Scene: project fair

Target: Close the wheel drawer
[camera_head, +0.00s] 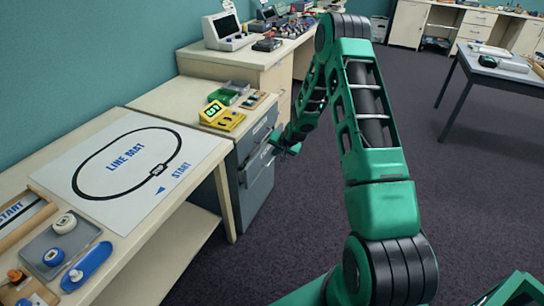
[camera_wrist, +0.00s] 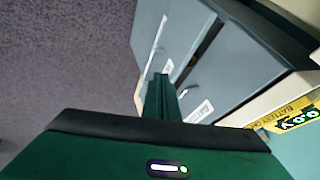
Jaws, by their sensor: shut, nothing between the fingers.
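The grey drawer cabinet (camera_head: 240,185) stands under the worktop, left of my arm. Its drawer fronts face right, towards the open floor. In the wrist view, the battery drawer front (camera_wrist: 225,85) bears a label that partly reads "BATTERY". The neighbouring drawer front (camera_wrist: 172,48) has a pale handle edge and a label too blurred to read, so I cannot confirm it is the wheel drawer. A dark gap runs between the two fronts; how far either stands out is unclear. My gripper (camera_head: 289,147) is shut and empty beside the fronts; its fingers (camera_wrist: 162,92) overlap them in the wrist view.
A yellow battery device (camera_head: 220,116) and a green tray (camera_head: 224,97) sit on the cabinet top. The line mat table (camera_head: 232,225) stands nearer, at left. Dark carpet (camera_head: 300,220) is clear in front of the drawers. Another table (camera_head: 500,75) stands at far right.

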